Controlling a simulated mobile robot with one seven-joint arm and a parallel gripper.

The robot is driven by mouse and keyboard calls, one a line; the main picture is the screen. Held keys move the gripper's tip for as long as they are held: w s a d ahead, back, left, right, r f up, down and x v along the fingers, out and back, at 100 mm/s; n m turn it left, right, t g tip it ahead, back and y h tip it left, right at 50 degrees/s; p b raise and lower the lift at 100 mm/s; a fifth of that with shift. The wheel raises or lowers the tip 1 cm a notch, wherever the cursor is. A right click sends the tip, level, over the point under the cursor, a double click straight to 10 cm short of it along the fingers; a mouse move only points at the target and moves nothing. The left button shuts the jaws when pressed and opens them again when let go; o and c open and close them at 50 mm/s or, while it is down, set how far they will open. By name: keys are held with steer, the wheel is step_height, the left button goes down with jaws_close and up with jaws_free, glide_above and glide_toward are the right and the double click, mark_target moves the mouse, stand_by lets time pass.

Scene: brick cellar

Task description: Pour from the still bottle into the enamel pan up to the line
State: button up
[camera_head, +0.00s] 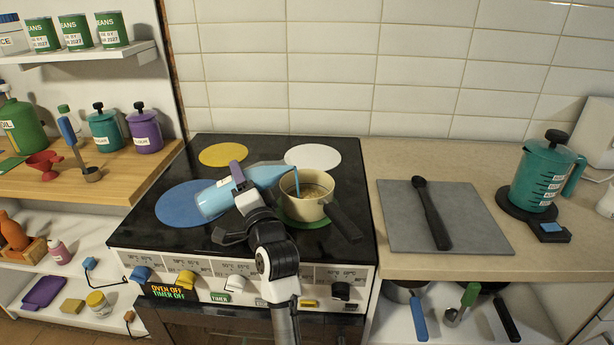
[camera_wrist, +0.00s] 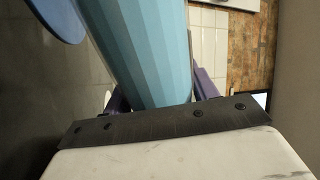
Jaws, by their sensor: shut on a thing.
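The light blue bottle (camera_head: 216,198) lies tilted over the stove with its neck toward the right. My gripper (camera_head: 241,184) is shut around its body; in the wrist view the bottle (camera_wrist: 145,50) fills the space between the jaws (camera_wrist: 160,98). A thin blue stream (camera_head: 297,174) falls from the bottle's mouth into the cream enamel pan (camera_head: 303,211). The pan stands on the green burner disc (camera_head: 305,222), its dark handle pointing to the lower right. Some brownish content shows inside the pan, but its level against the line is too small to tell.
The stove also has a blue disc (camera_head: 174,203), a yellow disc (camera_head: 224,154) and a white disc (camera_head: 313,157). A grey board (camera_head: 400,228) with a black spoon (camera_head: 431,215) lies on the right counter. A teal jug (camera_head: 541,178) stands farther right.

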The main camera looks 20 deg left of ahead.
steer(key=shift+w+d+r+m+t+p, duration=0.2)
steer(key=shift+w+d+m+p, duration=0.1)
steer(key=shift+m+p, duration=0.35)
steer(key=shift+w+d+r+m+t+p, duration=0.15)
steer(key=shift+d+m+t+p, duration=0.1)
steer(key=shift+m+p, duration=0.35)
stand_by(2.2)
